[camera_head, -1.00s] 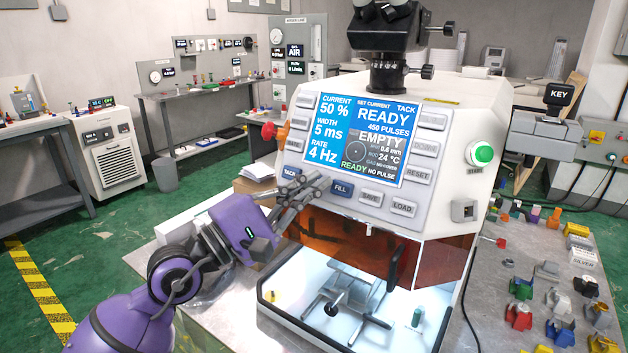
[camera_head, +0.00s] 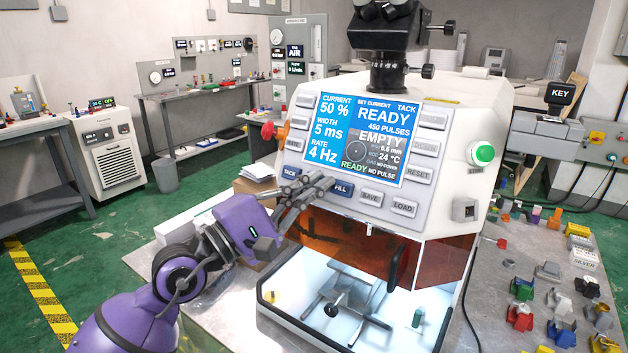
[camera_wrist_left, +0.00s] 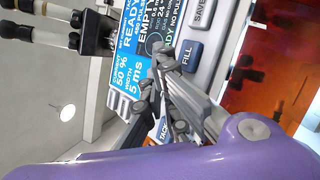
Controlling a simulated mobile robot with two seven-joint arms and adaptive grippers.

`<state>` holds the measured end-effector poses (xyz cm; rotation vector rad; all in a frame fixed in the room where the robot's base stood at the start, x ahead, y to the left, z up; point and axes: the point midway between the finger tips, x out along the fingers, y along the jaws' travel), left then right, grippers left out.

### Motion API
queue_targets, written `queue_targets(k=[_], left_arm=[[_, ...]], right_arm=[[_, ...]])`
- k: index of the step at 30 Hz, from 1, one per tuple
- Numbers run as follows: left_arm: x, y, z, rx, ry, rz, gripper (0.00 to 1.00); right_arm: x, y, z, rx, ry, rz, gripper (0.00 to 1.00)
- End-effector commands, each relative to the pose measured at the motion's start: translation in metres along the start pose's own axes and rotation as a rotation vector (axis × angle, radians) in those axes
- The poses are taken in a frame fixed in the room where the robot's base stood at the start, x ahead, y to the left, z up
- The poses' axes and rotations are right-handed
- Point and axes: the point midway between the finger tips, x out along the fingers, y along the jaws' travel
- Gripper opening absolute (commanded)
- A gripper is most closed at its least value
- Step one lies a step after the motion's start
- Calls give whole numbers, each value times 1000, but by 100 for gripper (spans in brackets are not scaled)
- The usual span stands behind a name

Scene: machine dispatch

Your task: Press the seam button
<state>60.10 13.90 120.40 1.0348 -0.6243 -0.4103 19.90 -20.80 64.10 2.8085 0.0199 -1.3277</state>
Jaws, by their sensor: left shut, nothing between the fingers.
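The welder's front panel (camera_head: 408,133) carries a lit screen (camera_head: 362,135) reading READY, EMPTY and TACK. Below the screen are a TACK button (camera_head: 290,174) and a FILL button (camera_head: 342,189). No label reading SEAM can be seen; my left gripper (camera_head: 322,186) covers the panel between TACK and FILL. Its fingers are shut and empty, with the tips just left of FILL. In the left wrist view the fingers (camera_wrist_left: 157,72) lie across the panel between FILL (camera_wrist_left: 189,57) and TACK (camera_wrist_left: 163,130). I cannot tell whether the tips touch the panel. My right gripper is out of view.
SAVE (camera_head: 370,198) and LOAD (camera_head: 403,208) buttons lie right of FILL. A red knob (camera_head: 268,131) sticks out at the panel's left, and a green START button (camera_head: 483,154) at its right. An orange shield (camera_head: 345,241) hangs below, over the lit chamber.

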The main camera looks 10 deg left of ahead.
Motion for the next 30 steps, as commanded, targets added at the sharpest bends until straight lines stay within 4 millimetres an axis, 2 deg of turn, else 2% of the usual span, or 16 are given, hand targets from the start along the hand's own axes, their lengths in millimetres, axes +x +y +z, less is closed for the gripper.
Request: queue_targets(k=[30], left_arm=[[6,-5,-5,0,0,0,0]], right_arm=[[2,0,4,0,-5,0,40]])
